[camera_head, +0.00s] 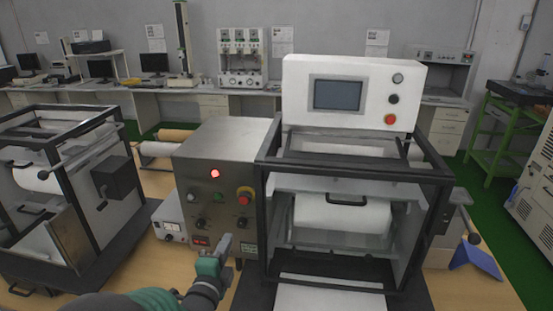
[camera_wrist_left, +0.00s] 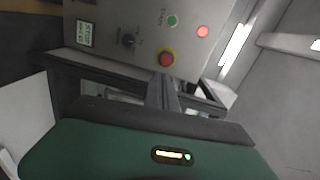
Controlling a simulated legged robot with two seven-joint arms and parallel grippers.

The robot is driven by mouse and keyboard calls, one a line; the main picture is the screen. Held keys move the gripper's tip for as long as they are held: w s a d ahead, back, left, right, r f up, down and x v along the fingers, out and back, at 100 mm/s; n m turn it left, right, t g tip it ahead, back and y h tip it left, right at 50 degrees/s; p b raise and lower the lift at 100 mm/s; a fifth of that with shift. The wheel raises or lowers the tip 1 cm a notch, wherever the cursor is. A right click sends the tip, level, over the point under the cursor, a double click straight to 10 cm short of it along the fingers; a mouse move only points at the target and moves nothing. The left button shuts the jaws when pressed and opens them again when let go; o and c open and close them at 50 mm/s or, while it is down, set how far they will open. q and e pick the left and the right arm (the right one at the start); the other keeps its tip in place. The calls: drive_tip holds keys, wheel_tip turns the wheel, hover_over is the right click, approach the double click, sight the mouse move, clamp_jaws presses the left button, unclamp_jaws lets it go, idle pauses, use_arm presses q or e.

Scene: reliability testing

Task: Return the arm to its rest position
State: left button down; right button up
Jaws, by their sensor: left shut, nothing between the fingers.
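My left gripper (camera_head: 225,245) is in the head view, in front of the lower part of a grey metal control box (camera_head: 222,150). Its fingers are shut with nothing between them. The box has a lit red lamp (camera_head: 215,174), a green button (camera_head: 218,197) and a red knob on a yellow ring (camera_head: 244,195). In the left wrist view the shut fingers (camera_wrist_left: 162,92) point at the box front, with the red knob (camera_wrist_left: 166,59) just beyond them. I cannot tell whether they touch the box. My right gripper is in neither view.
A black-framed machine with a white display panel (camera_head: 352,92) stands right of the box. Another framed roller machine (camera_head: 65,190) stands at the left. A blue wedge (camera_head: 476,257) lies at the right of the wooden table (camera_head: 480,290). A small white box (camera_head: 170,220) sits left of the gripper.

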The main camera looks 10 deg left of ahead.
use_arm(q)
drive_tip(key=s+f+n+g, duration=0.7)
drive_tip(key=s+f+n, duration=0.1)
drive_tip(key=s, duration=0.4)
drive_tip(key=s+f+n+g, duration=0.7)
drive_tip(key=s+n, duration=0.2)
drive_tip(key=s, duration=0.3)
drive_tip(key=shift+s+f+n+g+y, duration=0.25)
drive_tip(key=shift+f+n+g+y, duration=0.05)
drive_tip(key=shift+f+g, duration=0.1)
